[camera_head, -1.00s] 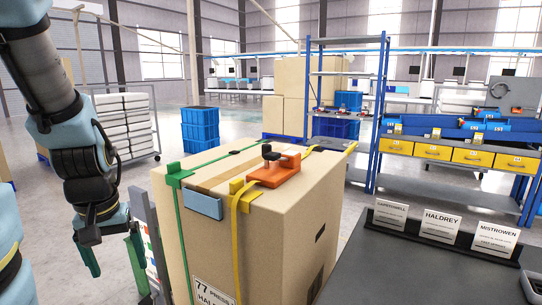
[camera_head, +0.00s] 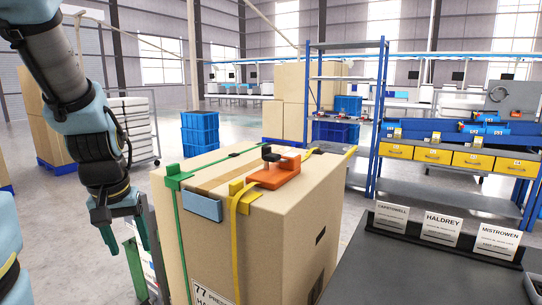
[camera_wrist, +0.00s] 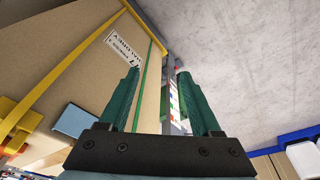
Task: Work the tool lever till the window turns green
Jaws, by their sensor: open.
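An orange tool (camera_head: 275,173) with a black lever or knob (camera_head: 269,154) sits on top of a tall brown carton (camera_head: 290,220), on the yellow strap (camera_head: 241,200). I cannot make out a window or its colour on the tool. My gripper (camera_head: 126,236) hangs left of the carton, below its top and apart from the tool, with nothing between its fingers. In the wrist view, the two green fingers of my gripper (camera_wrist: 157,72) are spread apart. The carton (camera_wrist: 75,75) is on the left there, and the tool is not clearly seen.
A green strap (camera_head: 180,220) with a green corner piece and a blue-grey plate (camera_head: 202,205) are on the carton's near left side. A dark table (camera_head: 430,275) with name cards (camera_head: 441,225) is at the right. A narrow rack stands between gripper and carton.

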